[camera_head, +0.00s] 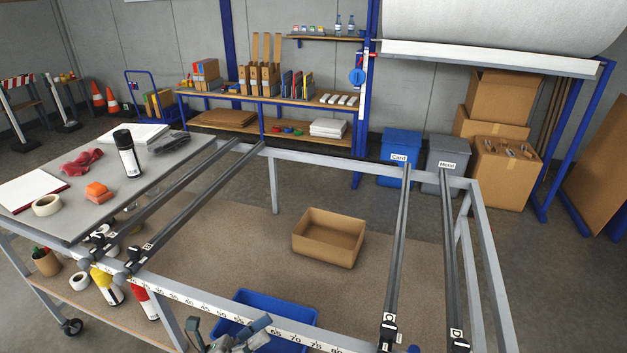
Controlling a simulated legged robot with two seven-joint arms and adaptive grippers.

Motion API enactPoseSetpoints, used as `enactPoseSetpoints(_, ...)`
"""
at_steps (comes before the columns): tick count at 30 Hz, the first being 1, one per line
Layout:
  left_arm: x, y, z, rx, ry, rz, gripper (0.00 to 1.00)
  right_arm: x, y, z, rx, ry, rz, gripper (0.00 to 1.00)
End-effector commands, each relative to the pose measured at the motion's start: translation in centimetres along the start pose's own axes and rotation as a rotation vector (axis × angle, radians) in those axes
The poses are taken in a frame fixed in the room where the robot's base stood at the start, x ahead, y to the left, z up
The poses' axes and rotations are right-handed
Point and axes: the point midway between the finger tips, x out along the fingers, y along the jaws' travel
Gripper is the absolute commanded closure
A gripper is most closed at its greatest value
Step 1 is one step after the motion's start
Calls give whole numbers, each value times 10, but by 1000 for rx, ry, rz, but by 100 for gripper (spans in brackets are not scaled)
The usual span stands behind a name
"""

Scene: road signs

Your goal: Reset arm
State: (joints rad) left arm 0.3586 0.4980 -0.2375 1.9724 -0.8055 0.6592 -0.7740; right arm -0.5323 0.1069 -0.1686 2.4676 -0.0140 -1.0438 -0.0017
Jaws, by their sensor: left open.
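My left gripper (231,328) shows at the bottom edge, left of centre. Its fingers are spread apart with nothing seen between them. It is in front of the blue bin (300,312) and the frame's front rail with the number scale, and covers part of both. Whether it touches the rail cannot be told. My right gripper is not in view.
A grey metal frame (330,160) with rails marked C and D surrounds an open cardboard box (328,240) on a lower board. A side table (105,195) at left holds a spray can (128,155), tape (47,205), gloves and paper. Shelves and bins stand behind.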

Motion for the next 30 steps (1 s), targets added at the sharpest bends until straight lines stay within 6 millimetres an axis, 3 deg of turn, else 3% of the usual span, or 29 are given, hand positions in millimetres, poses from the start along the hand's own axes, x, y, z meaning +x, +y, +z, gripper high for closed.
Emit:
enactPoseSetpoints(5,-19,17,-4,-393,-314,137,36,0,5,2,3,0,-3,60)
enactPoseSetpoints(8,-51,38,-19,-712,-560,259,36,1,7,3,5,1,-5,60)
enactPoseSetpoints(12,-128,69,-75,-1228,-970,484,36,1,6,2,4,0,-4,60)
enactPoseSetpoints(14,-156,74,-103,-1391,-1108,566,36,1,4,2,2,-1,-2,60)
enactPoseSetpoints(18,-202,69,-158,-1655,-1339,717,36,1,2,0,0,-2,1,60)
enactPoseSetpoints(21,-225,58,-192,-1789,-1466,807,36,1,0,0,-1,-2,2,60)
enactPoseSetpoints(30,-260,16,-272,-2042,-1752,1053,36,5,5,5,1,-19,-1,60)
